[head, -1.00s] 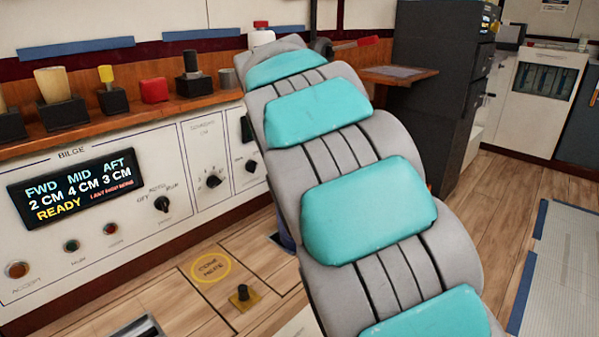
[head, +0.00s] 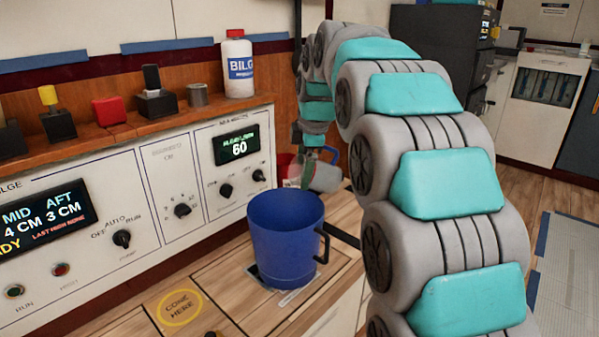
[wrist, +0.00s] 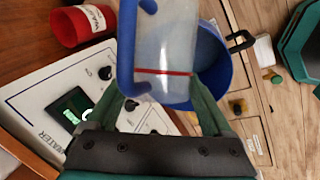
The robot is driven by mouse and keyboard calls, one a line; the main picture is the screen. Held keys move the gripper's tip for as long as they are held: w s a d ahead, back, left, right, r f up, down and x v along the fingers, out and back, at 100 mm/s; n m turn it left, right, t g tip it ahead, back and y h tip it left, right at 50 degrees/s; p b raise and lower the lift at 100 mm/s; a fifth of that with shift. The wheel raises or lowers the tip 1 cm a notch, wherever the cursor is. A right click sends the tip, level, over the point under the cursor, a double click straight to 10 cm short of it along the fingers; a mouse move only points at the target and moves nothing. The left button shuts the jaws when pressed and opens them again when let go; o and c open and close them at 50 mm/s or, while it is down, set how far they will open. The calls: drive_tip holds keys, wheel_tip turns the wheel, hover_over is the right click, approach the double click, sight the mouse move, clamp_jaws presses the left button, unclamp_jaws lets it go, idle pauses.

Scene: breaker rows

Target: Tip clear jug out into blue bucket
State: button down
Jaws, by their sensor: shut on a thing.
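The clear jug (wrist: 165,50) has a red line around it and a blue handle. In the wrist view my gripper (wrist: 160,95) is shut on it, one finger on each side. In the head view the jug (head: 325,178) hangs small and tilted at my gripper (head: 307,172), beyond the bucket's rim. I cannot tell what is in it. The blue bucket (head: 285,245) stands upright and open on the wooden counter, black handle to the right. The wrist view shows the bucket (wrist: 215,70) partly hidden behind the jug.
A red waste container (wrist: 82,25) is behind the jug. A white bilge bottle (head: 239,68) and a grey cup (head: 197,95) stand on the shelf. The control panel (head: 150,210) is left of the bucket. A yellow "cone here" circle (head: 180,304) marks clear counter in front.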

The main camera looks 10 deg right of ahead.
drive_tip(key=shift+d+r+m+y+p, duration=0.35)
drive_tip(key=shift+r+y+p, duration=0.35)
drive_tip(key=shift+y, duration=0.3)
drive_tip(key=shift+f+y, duration=0.1)
drive_tip(key=shift+y, duration=0.4)
drive_tip(key=y, duration=0.1)
drive_tip(key=y+b, duration=0.1)
drive_tip(key=m+y, duration=0.1)
drive_tip(key=y, duration=0.1)
drive_tip(key=shift+w+d+r, duration=0.15)
drive_tip(key=shift+d+r, duration=0.2)
drive_tip(key=y+b, duration=0.1)
drive_tip(key=y, duration=0.2)
drive_tip(key=shift+f+m+g+b, duration=0.25)
drive_tip(key=shift+f+g+b, duration=0.05)
drive_tip(key=shift+f+b, duration=0.1)
drive_tip(key=shift+f+y+b, duration=0.1)
drive_tip(key=shift+y+b, duration=0.2)
drive_tip(key=shift+y, duration=0.7)
